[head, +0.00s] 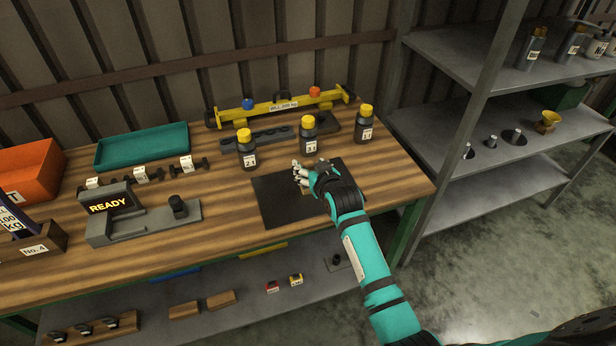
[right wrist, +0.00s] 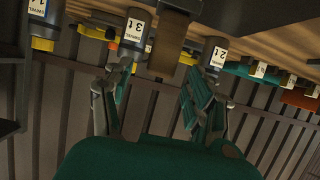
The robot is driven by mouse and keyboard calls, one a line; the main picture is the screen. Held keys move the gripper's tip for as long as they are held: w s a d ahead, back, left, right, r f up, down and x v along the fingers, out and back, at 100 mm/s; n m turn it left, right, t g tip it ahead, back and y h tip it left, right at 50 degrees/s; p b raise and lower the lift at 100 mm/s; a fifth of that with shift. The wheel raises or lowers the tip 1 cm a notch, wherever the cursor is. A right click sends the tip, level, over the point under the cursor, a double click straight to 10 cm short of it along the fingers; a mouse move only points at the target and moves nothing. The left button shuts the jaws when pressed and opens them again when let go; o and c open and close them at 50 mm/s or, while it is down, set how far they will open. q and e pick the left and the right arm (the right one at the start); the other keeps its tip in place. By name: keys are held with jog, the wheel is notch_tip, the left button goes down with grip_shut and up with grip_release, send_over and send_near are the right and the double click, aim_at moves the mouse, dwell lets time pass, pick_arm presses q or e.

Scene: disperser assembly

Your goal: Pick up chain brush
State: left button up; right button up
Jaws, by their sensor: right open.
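My right gripper (head: 304,174) is over the dark mat (head: 272,205) on the wooden workbench. It is open, with its fingers apart, as the right wrist view (right wrist: 155,92) also shows. In that view, a brown block with a paler end (right wrist: 172,42), which looks like the chain brush, shows between and beyond the fingers, with no clear contact. In the head view only a small tan bit (head: 307,191) shows beside the hand; the hand hides the rest. My left gripper is not in view.
Dark bottles with yellow caps, labelled 2 t (head: 248,155), 3 t (head: 308,138) and 1 t (head: 364,127), stand behind the mat. A yellow beam (head: 280,106) lies further back. A READY stand (head: 110,206) and a green tray (head: 142,146) are left. Grey shelving (head: 500,190) stands right.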

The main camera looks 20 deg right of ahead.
jog(key=shift+x, duration=1.45)
jog(key=shift+f, duration=0.1)
jog(key=shift+s, duration=0.1)
grip_shut()
